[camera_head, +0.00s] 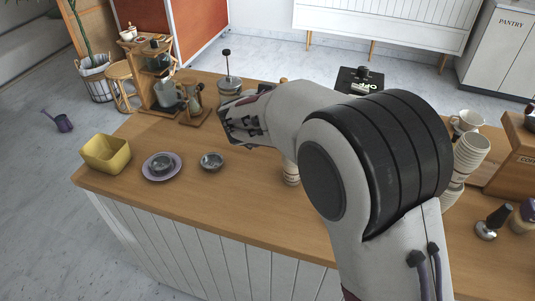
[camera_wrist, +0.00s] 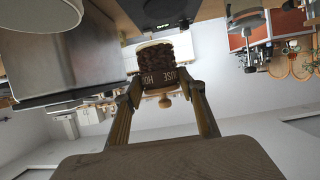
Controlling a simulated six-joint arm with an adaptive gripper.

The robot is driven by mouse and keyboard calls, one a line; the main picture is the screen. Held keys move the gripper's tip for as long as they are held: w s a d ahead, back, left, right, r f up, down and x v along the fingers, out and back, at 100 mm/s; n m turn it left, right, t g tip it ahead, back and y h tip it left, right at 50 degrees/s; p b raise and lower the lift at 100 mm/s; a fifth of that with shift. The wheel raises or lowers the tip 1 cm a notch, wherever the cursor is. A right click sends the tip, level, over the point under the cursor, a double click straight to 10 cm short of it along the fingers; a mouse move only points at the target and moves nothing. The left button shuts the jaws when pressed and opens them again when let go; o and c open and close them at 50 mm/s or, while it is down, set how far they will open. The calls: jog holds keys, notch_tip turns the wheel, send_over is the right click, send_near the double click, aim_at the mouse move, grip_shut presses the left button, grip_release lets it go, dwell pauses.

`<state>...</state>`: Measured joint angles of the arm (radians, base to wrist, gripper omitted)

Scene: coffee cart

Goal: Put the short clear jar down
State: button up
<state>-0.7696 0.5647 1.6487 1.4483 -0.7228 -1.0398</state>
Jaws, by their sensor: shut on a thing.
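The short clear jar (camera_wrist: 163,66), with dark beans inside, a partly readable label and a round wooden knob, shows upside down in the wrist view. My gripper (camera_wrist: 162,88) is shut on it, one finger at each side. In the head view my gripper (camera_head: 243,121) is above the far middle of the wooden counter (camera_head: 235,200). The jar cannot be made out there behind the gripper and arm. I cannot tell whether its base touches the counter.
A French press (camera_head: 229,82) stands behind the gripper. A wooden stand (camera_head: 196,115), small bowl (camera_head: 212,160), lavender saucer (camera_head: 148,174) and yellow bin (camera_head: 105,154) are to the left. Stacked cups (camera_head: 468,158) stand right of my arm. The front middle counter is clear.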

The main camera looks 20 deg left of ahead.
jog(key=s+a+f, duration=0.3)
jog(key=f, duration=0.2)
jog(key=shift+s+a, duration=0.2)
jog(key=shift+s, duration=0.05)
notch_tip(320, 180, down, 6)
dwell(0.5)
jog(key=shift+f, duration=0.1)
jog(key=shift+f, duration=1.85)
jog(key=shift+f, duration=0.15)
jog(key=o, duration=1.3)
jog(key=shift+c, duration=0.2)
